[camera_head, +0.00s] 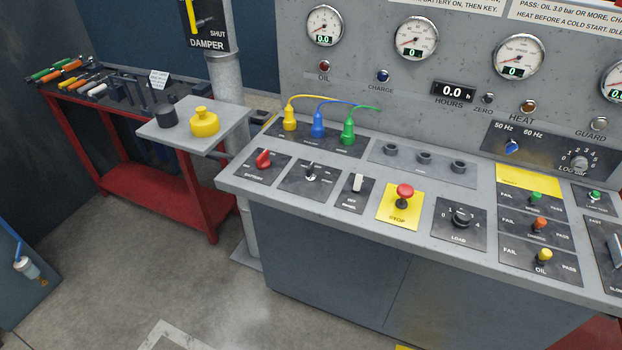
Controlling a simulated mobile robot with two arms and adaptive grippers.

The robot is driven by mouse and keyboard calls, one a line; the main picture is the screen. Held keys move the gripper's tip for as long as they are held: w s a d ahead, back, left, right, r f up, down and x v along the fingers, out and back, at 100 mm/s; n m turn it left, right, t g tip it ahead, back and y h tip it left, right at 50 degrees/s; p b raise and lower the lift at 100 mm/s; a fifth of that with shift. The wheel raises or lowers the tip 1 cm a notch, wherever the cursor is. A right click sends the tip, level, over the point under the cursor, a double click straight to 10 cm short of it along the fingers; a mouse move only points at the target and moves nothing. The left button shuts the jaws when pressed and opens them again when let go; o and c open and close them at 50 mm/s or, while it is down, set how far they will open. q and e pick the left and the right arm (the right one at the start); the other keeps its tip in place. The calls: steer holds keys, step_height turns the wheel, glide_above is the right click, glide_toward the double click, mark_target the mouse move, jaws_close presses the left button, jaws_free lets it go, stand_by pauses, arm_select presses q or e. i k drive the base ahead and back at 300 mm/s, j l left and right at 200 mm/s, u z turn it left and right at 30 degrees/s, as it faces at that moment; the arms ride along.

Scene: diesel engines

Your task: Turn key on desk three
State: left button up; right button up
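A grey control desk (330,235) fills the middle and right. On its sloping top, a small key-like switch (310,171) sits on a dark plate between the red BATTERY knob (263,159) and a white-levered switch (357,183). It is too small to tell its exact position. No number shows on the desk, so I cannot tell whether it is desk three. Neither of my grippers is in view.
A red stop button (404,192), LOAD knob (461,217) and several coloured toggles stand to the right. Colored plugs with cables (318,124) rise behind the key. A small shelf (232,115) and red tool bench (180,190) are left. Floor in front is clear.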

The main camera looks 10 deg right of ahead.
mark_target(310, 177)
steer(key=k+l+u, duration=0.1)
steer(key=l+u, duration=0.25)
steer(key=k+l+u, duration=0.15)
steer(key=l+u, duration=0.2)
steer(key=k+l+u, duration=0.2)
steer(key=l+u, duration=0.15)
